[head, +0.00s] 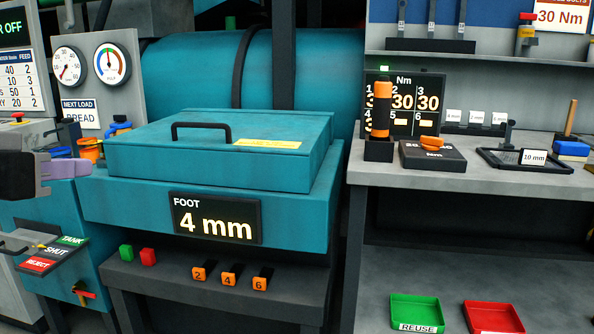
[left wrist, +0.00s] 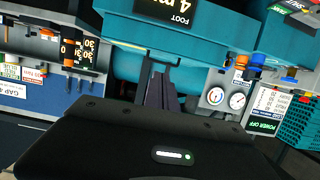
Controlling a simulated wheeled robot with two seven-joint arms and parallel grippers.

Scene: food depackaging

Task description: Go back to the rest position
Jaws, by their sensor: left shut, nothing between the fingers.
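My left gripper (head: 84,168) is at the left edge of the head view, raised in front of the gauge panel and to the left of the teal machine. Its purple-grey fingers are shut and hold nothing. In the left wrist view the closed fingers (left wrist: 162,92) point up the picture toward the teal machine (left wrist: 205,45). In the head view the machine's lid (head: 215,150) with its black handle is closed. A display on its front (head: 216,218) reads "FOOT 4 mm". My right gripper is not in view.
A grey workbench (head: 400,172) on the right holds an orange-handled tool (head: 381,108), a torque display and a black tray (head: 520,160). A green bin (head: 416,312) and a red bin (head: 494,316) sit on its lower shelf. Orange and blue knobs (head: 90,150) are close to my left gripper.

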